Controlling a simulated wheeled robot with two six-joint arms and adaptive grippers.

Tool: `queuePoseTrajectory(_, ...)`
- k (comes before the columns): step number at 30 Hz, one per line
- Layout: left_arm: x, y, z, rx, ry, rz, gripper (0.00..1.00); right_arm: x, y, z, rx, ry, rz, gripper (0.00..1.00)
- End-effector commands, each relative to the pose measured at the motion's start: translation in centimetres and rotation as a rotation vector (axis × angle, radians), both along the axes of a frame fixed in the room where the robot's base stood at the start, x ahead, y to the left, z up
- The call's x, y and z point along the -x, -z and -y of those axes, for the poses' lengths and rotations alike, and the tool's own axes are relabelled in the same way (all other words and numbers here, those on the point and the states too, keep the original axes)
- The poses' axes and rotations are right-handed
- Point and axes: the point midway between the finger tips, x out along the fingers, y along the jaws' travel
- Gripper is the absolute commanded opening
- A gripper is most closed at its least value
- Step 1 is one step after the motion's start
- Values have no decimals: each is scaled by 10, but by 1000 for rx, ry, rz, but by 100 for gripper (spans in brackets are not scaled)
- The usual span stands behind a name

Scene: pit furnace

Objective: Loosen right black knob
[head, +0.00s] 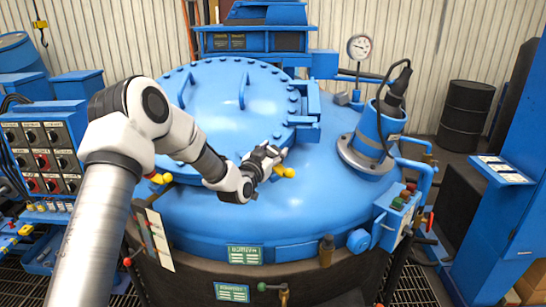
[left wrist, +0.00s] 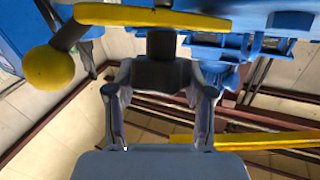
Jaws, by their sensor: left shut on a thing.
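My left gripper (head: 268,158) reaches over the blue furnace cover (head: 225,215) at the right front of the round lid (head: 235,105). In the left wrist view my left gripper (left wrist: 162,78) has its two fingers closed around a dark knob (left wrist: 160,73), which sits against a yellow bar (left wrist: 150,16). The knob is mostly hidden by the gripper in the head view. A yellow ball-ended handle (head: 285,172) shows beside the gripper; its ball (left wrist: 48,68) is at the left in the left wrist view. My right gripper is not in view.
A switch panel (head: 42,158) stands at the left. A flanged blue pipe (head: 370,145) with a black cable rises at the right. A gauge (head: 359,47) stands behind. The cover's front is clear.

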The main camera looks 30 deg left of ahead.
Motion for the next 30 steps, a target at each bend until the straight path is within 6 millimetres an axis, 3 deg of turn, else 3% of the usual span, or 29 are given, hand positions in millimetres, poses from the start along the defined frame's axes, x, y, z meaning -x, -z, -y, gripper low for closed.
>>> queuePoseTrajectory(3, 0, 7, 2, 28, -78, 17, 18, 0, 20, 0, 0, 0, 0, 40)
queuePoseTrajectory(13, -1, 3, 2, 129, -358, 77, 18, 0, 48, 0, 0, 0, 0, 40)
queuePoseTrajectory(30, 0, -1, 0, 301, -817, 171, 18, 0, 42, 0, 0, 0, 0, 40)
